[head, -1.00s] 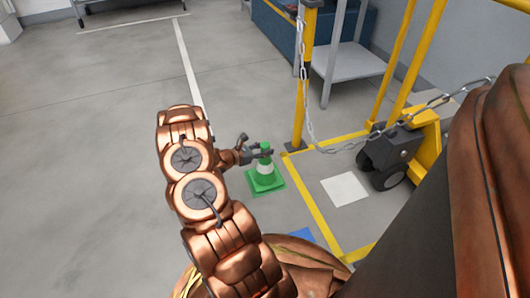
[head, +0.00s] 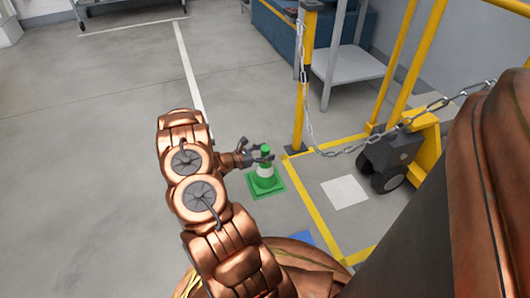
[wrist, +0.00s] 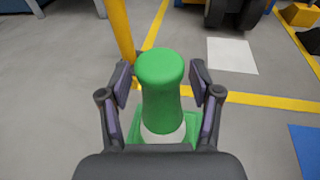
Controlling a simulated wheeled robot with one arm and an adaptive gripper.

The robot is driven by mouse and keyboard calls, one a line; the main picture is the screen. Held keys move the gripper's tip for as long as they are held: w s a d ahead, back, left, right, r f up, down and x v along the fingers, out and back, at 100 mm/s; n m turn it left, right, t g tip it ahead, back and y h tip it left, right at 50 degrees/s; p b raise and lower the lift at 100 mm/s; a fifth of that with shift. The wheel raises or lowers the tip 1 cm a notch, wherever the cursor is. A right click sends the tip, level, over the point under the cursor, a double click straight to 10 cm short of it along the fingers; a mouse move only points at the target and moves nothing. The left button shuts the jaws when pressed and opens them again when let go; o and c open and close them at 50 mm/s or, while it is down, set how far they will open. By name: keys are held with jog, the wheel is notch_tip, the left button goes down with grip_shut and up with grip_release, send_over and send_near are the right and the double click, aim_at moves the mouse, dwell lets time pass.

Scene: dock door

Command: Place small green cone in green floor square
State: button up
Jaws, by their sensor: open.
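The small green cone (head: 265,172), with a white band, stands upright at the middle of the head view. Green floor square (head: 280,192) shows around its foot, and the cone appears to be on it. In the wrist view the cone's rounded green top (wrist: 160,85) is between the fingers, with green (wrist: 117,140) below it. My gripper (head: 257,152) is open around the cone's upper part, and gaps show between the fingers and the cone on both sides. The gripper body hides the near part of the foot in the wrist view.
A yellow post (head: 301,90) with a chain (head: 308,122) stands just behind the cone. Yellow floor lines (head: 318,208), a white square (head: 345,191) and a blue square (head: 300,238) lie to the right. A yellow pallet truck (head: 425,150) is farther right. The left floor is clear.

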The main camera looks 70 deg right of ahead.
jog(key=r+p+v, duration=0.1)
jog(key=p+v, duration=0.4)
jog(key=v, duration=0.6)
jog(key=w+a+r+m+t+y, duration=0.15)
jog(key=a+r+m+y, duration=0.45)
jog(key=a+r, duration=1.3)
jog(key=s+a+r+m+t+y, duration=0.1)
jog(key=s+a+r+y, duration=0.1)
jog(key=a, duration=0.7)
jog(key=s+a+r+m+t+y, duration=0.2)
jog(key=s+a+r, duration=0.3)
jog(key=a, duration=0.5)
jog(key=s+a+r+m+t+y, duration=0.1)
jog(key=s+a+r, duration=0.3)
jog(key=a, duration=0.6)
jog(key=shift+s+m+t+y, duration=0.3)
jog(key=shift+s+t+y, duration=0.35)
jog(key=shift+s+y, duration=0.2)
jog(key=shift+p, duration=0.4)
